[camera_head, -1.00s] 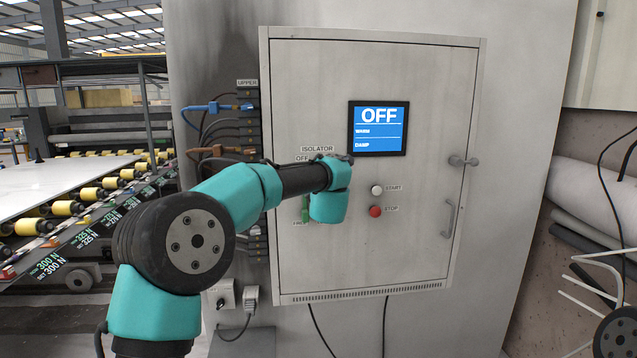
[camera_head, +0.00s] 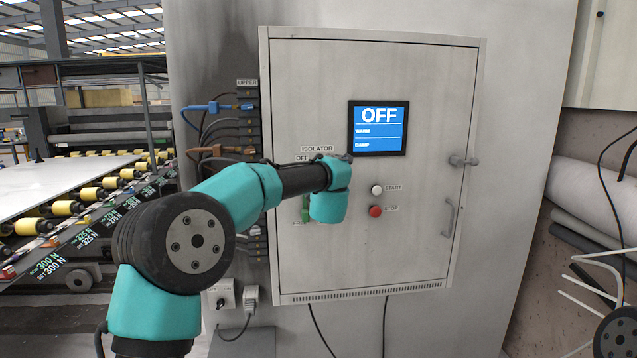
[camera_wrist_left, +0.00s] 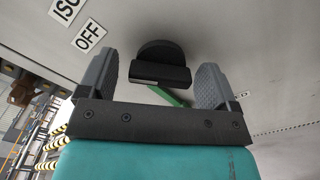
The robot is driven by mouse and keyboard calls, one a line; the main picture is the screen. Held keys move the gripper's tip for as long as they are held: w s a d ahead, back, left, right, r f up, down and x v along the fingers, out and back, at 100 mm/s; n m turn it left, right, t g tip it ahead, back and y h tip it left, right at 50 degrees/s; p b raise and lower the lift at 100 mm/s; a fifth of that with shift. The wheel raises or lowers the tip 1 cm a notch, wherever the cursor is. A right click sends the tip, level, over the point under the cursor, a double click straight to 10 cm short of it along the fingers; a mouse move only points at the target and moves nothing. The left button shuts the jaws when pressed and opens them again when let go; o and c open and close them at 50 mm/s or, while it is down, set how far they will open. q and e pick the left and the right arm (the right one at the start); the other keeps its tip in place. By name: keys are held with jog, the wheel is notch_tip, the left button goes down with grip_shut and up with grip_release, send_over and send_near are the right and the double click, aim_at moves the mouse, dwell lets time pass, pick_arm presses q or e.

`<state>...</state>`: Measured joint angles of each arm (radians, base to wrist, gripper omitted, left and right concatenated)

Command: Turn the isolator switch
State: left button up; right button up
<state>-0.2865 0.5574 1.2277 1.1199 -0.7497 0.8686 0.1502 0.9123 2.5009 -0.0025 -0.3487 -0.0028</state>
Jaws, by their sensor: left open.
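The isolator switch (camera_wrist_left: 160,66) is a black round knob with a bar handle, seen in the left wrist view on the pale cabinet face. The bar lies across the picture, between the fingers of my left gripper (camera_wrist_left: 154,76). The jaws are open, with a visible gap on either side of the knob. A green strip (camera_wrist_left: 170,96) shows just below the bar. In the head view my left wrist hides the knob. The ISOLATOR label (camera_head: 317,149) shows just above my wrist. My right gripper is not in view.
The cabinet (camera_head: 400,250) has a blue screen (camera_head: 378,128) reading OFF, a white START button (camera_head: 377,190) and a red STOP button (camera_head: 375,211). A latch (camera_head: 463,161) and a handle (camera_head: 449,217) are on its right. Cables and connectors (camera_head: 250,130) line its left edge.

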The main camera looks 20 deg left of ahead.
pick_arm(q)
jog(key=shift+s, duration=0.1)
jog(key=v, duration=1.7)
jog(key=shift+d, duration=0.1)
notch_tip(320, 180, down, 28)
jog(key=w+a+m+g+h, duration=0.25)
jog(key=m+h, duration=0.25)
jog(key=m, duration=0.8)
jog(key=s+a+f+m+g+h, duration=0.15)
jog(key=s+f+m, duration=0.25)
jog(key=f, duration=0.5)
jog(key=s+a+f+m+g+h, duration=0.1)
jog(key=s+f+m+g, duration=0.25)
jog(key=f, duration=0.55)
jog(key=s+f+m+g+h, duration=0.1)
jog(key=s+f+m+g, duration=0.3)
jog(key=s+f, duration=0.4)
jog(key=s+a+f+m+g+h, duration=0.1)
jog(key=s+f+m+g, duration=0.3)
jog(key=s, duration=1.2)
notch_tip(320, 180, down, 4)
jog(key=shift+s+f+h, duration=0.15)
jog(key=shift+f+h, duration=0.05)
jog(key=shift+h, duration=0.55)
